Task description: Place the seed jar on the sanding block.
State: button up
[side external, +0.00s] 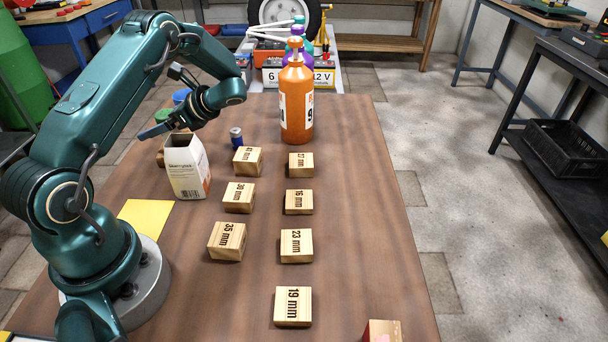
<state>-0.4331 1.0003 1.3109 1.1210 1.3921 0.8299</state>
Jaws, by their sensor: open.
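I cannot tell for sure which thing is the seed jar. A small dark blue jar-like item (236,138) stands upright on the table behind the wooden blocks, and blue-topped round items (181,96) show partly behind my gripper. The sanding block is not clearly identifiable. A block with a reddish side (382,331) is cut off by the bottom edge. My gripper (158,131) is open, at the table's left side above and behind a white carton (187,166). The carton and my arm hide part of what lies under it.
Wooden blocks marked in millimetres stand in two columns, including 23 mm (296,246) and 35 mm (227,241). A tall orange bottle (296,105) stands behind them. A yellow sheet (146,216) lies near my base. The table's right side (365,200) is clear.

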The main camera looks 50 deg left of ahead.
jog(key=v, duration=1.1)
jog(key=s+d+r+n+t+h, duration=0.2)
jog(key=s+d+n+t+h, duration=0.1)
jog(key=d, duration=0.5)
jog(key=s+d+r+n+t+h, duration=0.2)
jog(key=s+d+n+t+h, duration=0.2)
jog(key=d, duration=0.4)
jog(key=s+d+r+n+t+h, duration=0.2)
jog(key=s+d+n+t+h, duration=0.1)
jog(key=d+t, duration=0.3)
jog(key=shift+s+d+r+n, duration=0.15)
jog(key=shift+d+n, duration=0.35)
jog(key=shift+d, duration=0.75)
